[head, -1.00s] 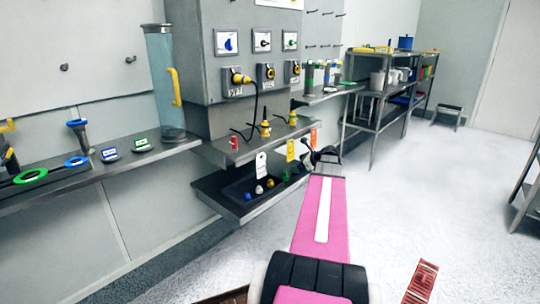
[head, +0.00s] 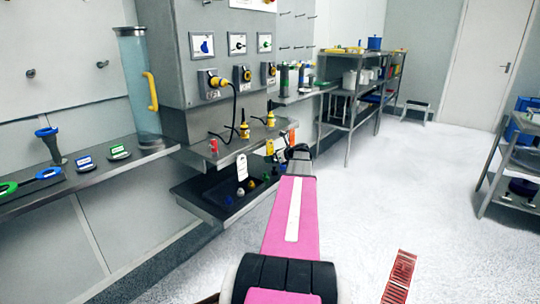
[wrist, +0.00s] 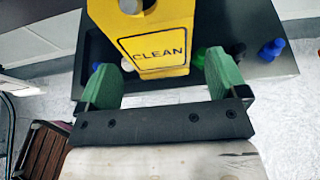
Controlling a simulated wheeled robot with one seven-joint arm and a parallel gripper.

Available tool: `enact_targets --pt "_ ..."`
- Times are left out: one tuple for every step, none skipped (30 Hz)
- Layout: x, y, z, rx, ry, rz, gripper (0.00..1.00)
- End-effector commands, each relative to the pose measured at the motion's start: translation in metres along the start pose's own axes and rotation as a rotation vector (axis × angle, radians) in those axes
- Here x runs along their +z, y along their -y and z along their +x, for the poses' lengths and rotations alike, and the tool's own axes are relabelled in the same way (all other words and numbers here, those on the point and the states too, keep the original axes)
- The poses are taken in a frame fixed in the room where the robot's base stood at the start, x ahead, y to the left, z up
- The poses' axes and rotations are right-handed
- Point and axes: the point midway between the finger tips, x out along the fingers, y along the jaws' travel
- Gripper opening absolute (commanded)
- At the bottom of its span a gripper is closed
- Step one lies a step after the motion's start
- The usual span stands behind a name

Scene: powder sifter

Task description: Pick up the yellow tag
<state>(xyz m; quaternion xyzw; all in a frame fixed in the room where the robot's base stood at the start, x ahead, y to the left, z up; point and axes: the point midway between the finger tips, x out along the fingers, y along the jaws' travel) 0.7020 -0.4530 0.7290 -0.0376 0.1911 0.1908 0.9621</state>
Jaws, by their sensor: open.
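The yellow tag (wrist: 155,32), marked CLEAN, hangs below the upper shelf. In the wrist view it fills the top middle, upright, and its lower edge lies between my finger pads. My gripper (wrist: 164,80) is open, with one green pad on each side of the tag and a gap on both sides. In the head view the yellow tag (head: 269,147) shows just left of my gripper (head: 290,153), partly hidden by it.
A white tag (head: 242,168) hangs left of the yellow one and an orange tag (head: 292,135) right of it. A dark lower tray (head: 205,197) holds several small coloured caps. The upper shelf (head: 228,143) carries yellow-and-black connectors.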

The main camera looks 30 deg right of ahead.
Motion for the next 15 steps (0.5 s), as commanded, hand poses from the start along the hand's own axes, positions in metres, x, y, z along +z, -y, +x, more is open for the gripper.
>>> enact_targets --pt "0.000 0.001 0.007 0.001 0.000 0.000 0.92" --pt "-0.001 0.001 0.011 0.001 0.000 0.000 0.92" --pt "-0.001 0.002 0.017 0.002 0.000 -0.001 0.92" --pt "-0.001 0.002 0.021 0.002 0.000 -0.001 0.92" --pt "-0.002 0.002 0.026 0.003 -0.001 0.000 0.92" --pt "-0.002 0.002 0.032 0.003 -0.001 0.000 0.92" --pt "-0.002 0.002 0.036 0.002 -0.001 0.000 0.92" --pt "-0.002 0.002 0.039 0.001 -0.001 0.000 0.92" --pt "-0.002 0.002 0.043 0.001 -0.001 0.000 0.92" --pt "-0.002 0.002 0.044 0.001 -0.001 0.000 0.92" --pt "-0.002 0.001 0.045 0.001 -0.001 -0.001 0.92" --pt "-0.002 0.001 0.046 0.001 -0.001 -0.001 0.92" --pt "-0.002 0.001 0.046 0.001 -0.001 -0.001 0.92" --pt "-0.002 0.001 0.046 0.001 -0.001 -0.001 0.92" --pt "-0.002 0.001 0.045 0.001 -0.001 -0.001 0.92"
